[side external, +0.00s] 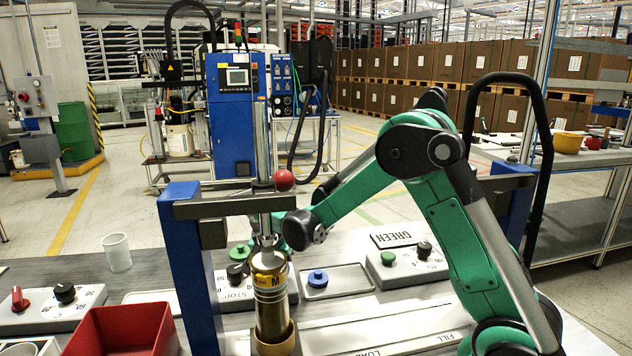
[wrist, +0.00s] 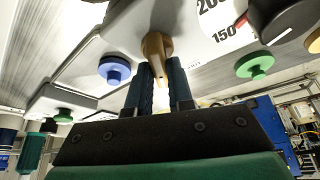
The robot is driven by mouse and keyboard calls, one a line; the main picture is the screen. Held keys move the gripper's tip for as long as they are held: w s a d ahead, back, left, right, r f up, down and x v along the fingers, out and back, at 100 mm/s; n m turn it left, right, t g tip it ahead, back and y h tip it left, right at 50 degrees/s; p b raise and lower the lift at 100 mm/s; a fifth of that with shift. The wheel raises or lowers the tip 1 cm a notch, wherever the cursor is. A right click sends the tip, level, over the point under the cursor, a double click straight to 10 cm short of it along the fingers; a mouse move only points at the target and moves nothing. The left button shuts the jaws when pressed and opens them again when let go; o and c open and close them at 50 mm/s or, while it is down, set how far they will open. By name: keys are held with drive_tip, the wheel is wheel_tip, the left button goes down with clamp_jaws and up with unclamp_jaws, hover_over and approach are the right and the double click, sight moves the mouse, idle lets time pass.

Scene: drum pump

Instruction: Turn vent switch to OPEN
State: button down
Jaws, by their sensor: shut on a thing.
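In the wrist view, my gripper (wrist: 160,88) has its two dark fingers shut around a brass-coloured handle (wrist: 156,46) on the face of a light grey panel (wrist: 128,18). This handle looks like the vent switch, but no OPEN mark is readable, so I cannot tell its setting. In the side external view, my green arm reaches in from the right, and its far end passes behind the brass-and-steel cylinder (side external: 271,295) and the post. My fingertips and the handle are hidden there.
A blue knob (side external: 318,279) is on a tray behind the cylinder. Grey control boxes with knobs stand on both sides, one with a red switch (side external: 19,299). A red bin (side external: 122,330) is at the front left. A blue-legged frame (side external: 187,265) with a crossbar stands over the work.

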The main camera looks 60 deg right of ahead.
idle(0.5)
drive_tip(key=c, duration=0.8)
unclamp_jaws()
drive_tip(key=n+t, duration=0.1)
drive_tip(key=n, duration=0.2)
drive_tip(key=n+t+y, duration=0.1)
drive_tip(key=n, duration=0.2)
drive_tip(key=shift+n, duration=0.4)
drive_tip(key=n+t+y, duration=0.1)
drive_tip(key=n+y, duration=0.1)
drive_tip(key=n, duration=0.2)
drive_tip(key=shift+n, duration=0.4)
drive_tip(key=shift+s+r+n, duration=0.1)
drive_tip(key=shift+r+n, duration=0.15)
drive_tip(key=shift+n, duration=0.15)
drive_tip(key=v, duration=0.4)
drive_tip(key=shift+s+r, duration=0.1)
drive_tip(key=shift+s, duration=0.2)
drive_tip(key=s, duration=0.3)
drive_tip(key=s+a, duration=0.1)
drive_tip(key=s, duration=0.3)
drive_tip(key=s+a, duration=0.1)
drive_tip(key=s, duration=0.3)
drive_tip(key=shift+s+r, duration=0.1)
drive_tip(key=shift+s, duration=0.15)
